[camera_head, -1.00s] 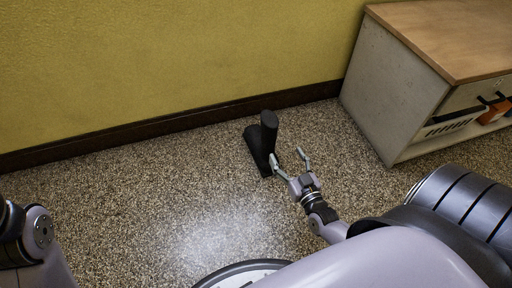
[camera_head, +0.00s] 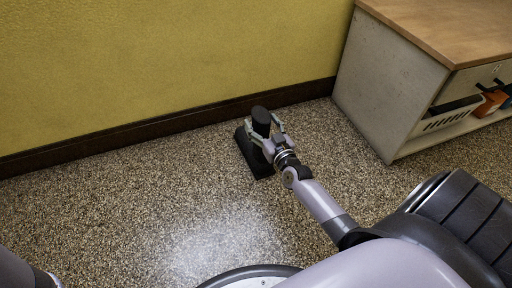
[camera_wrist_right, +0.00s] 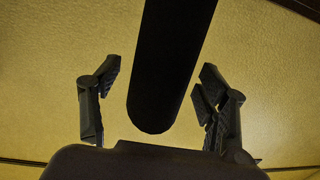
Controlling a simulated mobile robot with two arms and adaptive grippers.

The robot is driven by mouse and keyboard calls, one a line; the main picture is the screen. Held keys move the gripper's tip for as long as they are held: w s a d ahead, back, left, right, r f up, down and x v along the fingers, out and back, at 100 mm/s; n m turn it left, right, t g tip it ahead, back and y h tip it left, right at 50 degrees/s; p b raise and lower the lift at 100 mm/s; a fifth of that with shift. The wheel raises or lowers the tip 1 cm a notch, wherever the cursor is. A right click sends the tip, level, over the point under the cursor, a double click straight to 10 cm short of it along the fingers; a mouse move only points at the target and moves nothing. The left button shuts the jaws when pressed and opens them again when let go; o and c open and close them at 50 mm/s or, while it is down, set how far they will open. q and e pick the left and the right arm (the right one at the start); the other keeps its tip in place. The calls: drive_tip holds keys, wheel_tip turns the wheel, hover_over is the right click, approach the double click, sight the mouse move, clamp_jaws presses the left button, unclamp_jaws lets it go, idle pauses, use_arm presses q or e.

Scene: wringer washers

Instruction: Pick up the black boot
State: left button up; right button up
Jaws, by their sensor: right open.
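The black boot (camera_head: 262,122) stands upright on the speckled floor near the yellow wall, its foot pointing toward the lower right of the head view. My right gripper (camera_head: 270,136) is open at the boot's shaft, with a finger on each side of it. In the right wrist view the dark shaft (camera_wrist_right: 170,60) comes down between the two spread fingers of the right gripper (camera_wrist_right: 152,95), with gaps visible on both sides. Only a part of my left arm shows at the lower left of the head view; its gripper is out of view.
A grey cabinet (camera_head: 385,90) with a wooden top (camera_head: 440,30) stands at the right, with orange and black items on its open shelf. A dark baseboard (camera_head: 150,132) runs along the yellow wall behind the boot. The floor left of the boot is clear.

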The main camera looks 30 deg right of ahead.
drive_tip(key=w, duration=0.1)
drive_tip(key=w+b, duration=0.2)
drive_tip(key=shift+w+d+f, duration=0.15)
drive_tip(key=shift+d+f, duration=0.15)
drive_tip(key=shift+w+r, duration=0.15)
drive_tip(key=shift+c, duration=0.3)
clamp_jaws()
drive_tip(key=shift+r, duration=0.15)
idle(0.4)
